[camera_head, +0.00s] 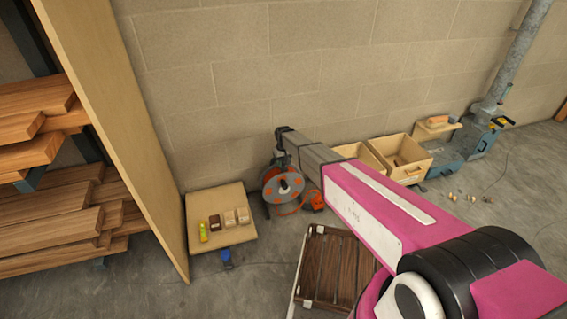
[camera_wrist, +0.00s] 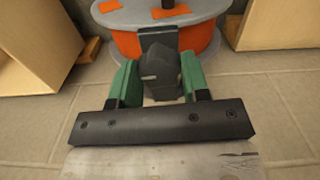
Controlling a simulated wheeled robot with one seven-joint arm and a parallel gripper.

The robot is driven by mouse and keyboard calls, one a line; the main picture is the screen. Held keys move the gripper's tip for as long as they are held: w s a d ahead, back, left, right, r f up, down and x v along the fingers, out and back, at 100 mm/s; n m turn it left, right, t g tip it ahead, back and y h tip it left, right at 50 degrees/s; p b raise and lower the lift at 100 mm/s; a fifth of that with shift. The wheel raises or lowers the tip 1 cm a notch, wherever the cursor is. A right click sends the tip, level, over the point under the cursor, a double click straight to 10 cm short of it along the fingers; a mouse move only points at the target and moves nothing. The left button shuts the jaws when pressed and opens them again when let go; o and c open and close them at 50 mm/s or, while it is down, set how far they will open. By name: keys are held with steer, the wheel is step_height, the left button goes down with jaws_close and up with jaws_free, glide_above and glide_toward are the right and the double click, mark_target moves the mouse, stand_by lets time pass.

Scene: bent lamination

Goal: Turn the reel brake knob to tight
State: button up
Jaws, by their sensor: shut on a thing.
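The cable reel (camera_head: 283,186) has a grey round face with orange patches and stands against the block wall. In the wrist view its grey disc and orange drum (camera_wrist: 205,38) fill the top middle. My gripper (camera_wrist: 160,76) has green fingers shut on the dark brake knob (camera_wrist: 162,70), one finger on each side. A dark upright plate (camera_wrist: 152,38) shows behind the knob, against the reel. In the head view my arm reaches to the top of the reel and hides the knob. No tight or loose marking can be made out.
A low board (camera_head: 240,198) with small blocks lies left of the reel. Wooden bins (camera_head: 409,172) stand to its right. A slatted crate (camera_head: 312,264) sits in front, partly behind my arm. A tall panel (camera_head: 132,150) and timber rack (camera_head: 50,215) are at left.

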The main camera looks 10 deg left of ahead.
mark_target(283, 162)
steer(key=shift+m, duration=0.5)
steer(key=o, duration=0.9)
steer(key=shift+r, duration=0.15)
step_height(283, 162, up, 11)
steer(key=shift+f, duration=0.2)
steer(key=s+d+r+m, duration=0.15)
steer(key=s+d, duration=0.25)
steer(key=d, duration=0.7)
steer(key=s+d+r+m, duration=0.1)
steer(key=s+d+r, duration=0.25)
steer(key=d, duration=0.85)
steer(key=s+d+r+m, duration=0.1)
steer(key=s+d, duration=0.4)
steer(key=d, duration=0.2)
steer(key=s+d+r+m, duration=0.1)
steer(key=s+d+r, duration=0.1)
steer(key=s+d, duration=0.4)
steer(key=s+d+r+m, duration=0.1)
steer(key=s+d, duration=0.5)
steer(key=d, duration=0.2)
steer(key=shift+s+d+r+m, duration=0.2)
steer(key=shift+d+r+m, duration=0.05)
steer(key=shift+r+m, duration=0.1)
